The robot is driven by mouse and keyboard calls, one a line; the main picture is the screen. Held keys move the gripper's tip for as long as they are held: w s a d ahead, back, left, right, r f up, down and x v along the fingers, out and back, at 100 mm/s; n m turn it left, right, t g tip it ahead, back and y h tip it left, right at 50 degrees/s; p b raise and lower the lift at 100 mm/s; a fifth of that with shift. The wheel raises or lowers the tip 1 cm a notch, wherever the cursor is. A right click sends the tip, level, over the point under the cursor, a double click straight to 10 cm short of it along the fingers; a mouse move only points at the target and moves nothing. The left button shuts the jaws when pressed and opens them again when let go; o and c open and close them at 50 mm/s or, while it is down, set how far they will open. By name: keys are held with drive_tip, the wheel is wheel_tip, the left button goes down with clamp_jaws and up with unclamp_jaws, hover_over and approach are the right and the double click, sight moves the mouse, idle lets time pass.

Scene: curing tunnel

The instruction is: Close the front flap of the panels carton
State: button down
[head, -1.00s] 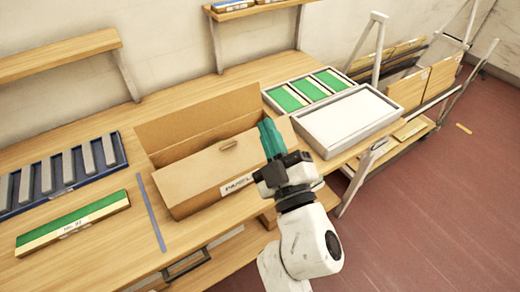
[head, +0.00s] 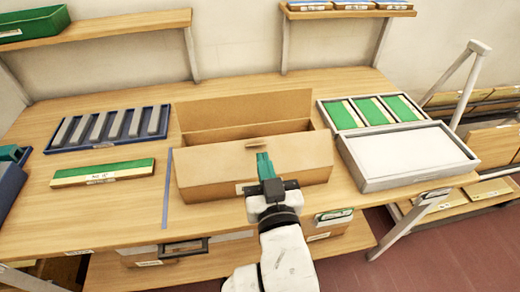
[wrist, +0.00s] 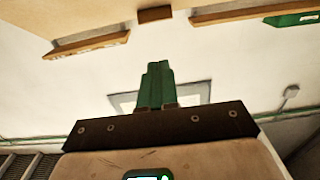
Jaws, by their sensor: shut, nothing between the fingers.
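The panels carton (head: 205,182) is a brown cardboard box on the wooden bench in the head view. Its back flap (head: 240,106) stands up behind a narrow strip of opening. The front flap (head: 215,155) appears raised at the near side, leaning inward over the opening, with a small tab at its top edge. It is not folded flat; its exact angle is hard to tell. My gripper (head: 263,157) is shut and empty, its green fingers in front of the carton's middle, covering part of the label; contact is unclear.
A blue tray of grey strips (head: 110,128) and a green-and-cream box (head: 102,173) lie left, beside a blue-grey strip (head: 167,190). A green-panel tray (head: 330,118) and a white-topped tray (head: 348,165) stand right. Shelves (head: 120,26) hang above. A rack (head: 482,145) stands far right.

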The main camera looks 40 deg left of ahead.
drive_tip(key=shift+w+a+f, duration=0.45)
drive_tip(key=shift+w+a, duration=0.2)
drive_tip(key=shift+a, duration=0.1)
drive_tip(key=shift+w+a+f, duration=0.5)
drive_tip(key=shift+w+a, duration=0.1)
drive_tip(key=shift+a, duration=0.2)
drive_tip(key=shift+w+a+f, duration=0.45)
drive_tip(key=shift+w+a, duration=0.2)
drive_tip(key=shift+a, duration=0.1)
drive_tip(key=shift+r, duration=0.15)
